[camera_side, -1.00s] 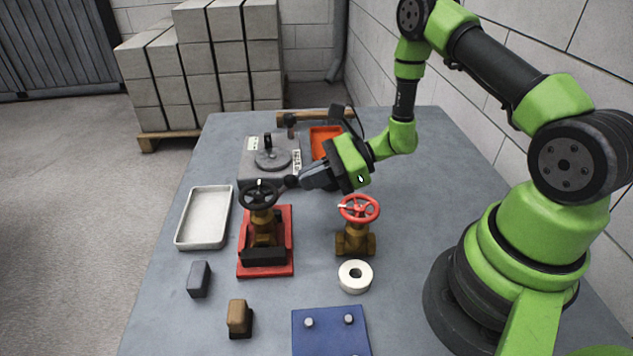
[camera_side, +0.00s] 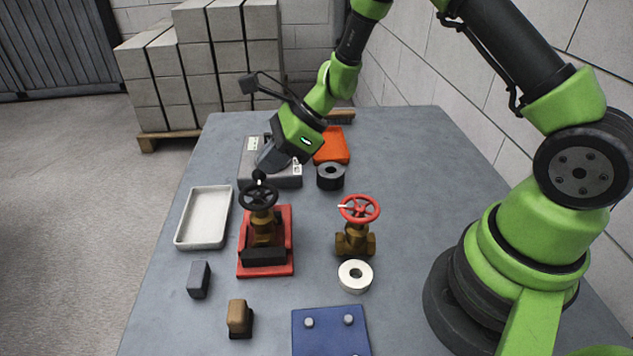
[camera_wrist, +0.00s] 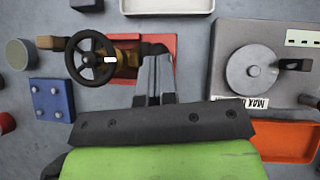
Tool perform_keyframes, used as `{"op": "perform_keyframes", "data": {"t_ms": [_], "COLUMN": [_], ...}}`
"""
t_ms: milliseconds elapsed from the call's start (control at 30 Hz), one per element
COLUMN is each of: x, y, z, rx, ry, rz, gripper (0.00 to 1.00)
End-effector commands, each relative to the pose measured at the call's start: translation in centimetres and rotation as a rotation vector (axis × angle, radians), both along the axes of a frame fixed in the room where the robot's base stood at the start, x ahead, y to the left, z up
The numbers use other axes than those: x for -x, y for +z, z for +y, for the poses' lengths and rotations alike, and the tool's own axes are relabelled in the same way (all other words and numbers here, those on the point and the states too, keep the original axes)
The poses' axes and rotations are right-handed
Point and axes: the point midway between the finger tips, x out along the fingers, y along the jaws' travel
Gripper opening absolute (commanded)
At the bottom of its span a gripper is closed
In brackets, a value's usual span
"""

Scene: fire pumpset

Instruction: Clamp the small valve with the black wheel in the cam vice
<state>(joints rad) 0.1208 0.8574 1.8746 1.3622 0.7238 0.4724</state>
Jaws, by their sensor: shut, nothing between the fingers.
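The small brass valve (camera_side: 262,232) with the black wheel (camera_side: 258,196) stands upright in the red cam vice (camera_side: 283,262), above its black front jaw block (camera_side: 264,256). The wheel also shows in the wrist view (camera_wrist: 92,58), left of my fingers, with the red vice (camera_wrist: 160,42) beyond. My gripper (camera_side: 262,172) is shut and empty, tilted down just behind the wheel; its fingers (camera_wrist: 154,78) reach over the vice's edge. A dark ball at the fingertips could be the cam lever's knob; I cannot tell. The fingers partly hide the vice's far end, so jaw contact is unclear.
A valve with a red wheel (camera_side: 358,210) stands to the right, with a white ring (camera_side: 355,275) before it. A white tray (camera_side: 204,218) lies left, a grey box (camera_side: 290,180) and orange tray (camera_side: 332,148) behind. A blue plate (camera_side: 330,335) lies in front.

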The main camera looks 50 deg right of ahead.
Motion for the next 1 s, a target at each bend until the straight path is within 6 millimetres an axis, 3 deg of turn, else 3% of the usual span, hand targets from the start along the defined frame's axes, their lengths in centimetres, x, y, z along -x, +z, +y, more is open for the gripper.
{"op": "perform_keyframes", "data": {"t_ms": [800, 1000], "x": [-0.7, -0.1], "y": [0.1, 0.6], "z": [0.7, -0.3], "rx": [0.000, -0.002], "ry": [0.001, -0.004], "rz": [0.001, 0.001], "gripper": [0.00, 0.00]}}
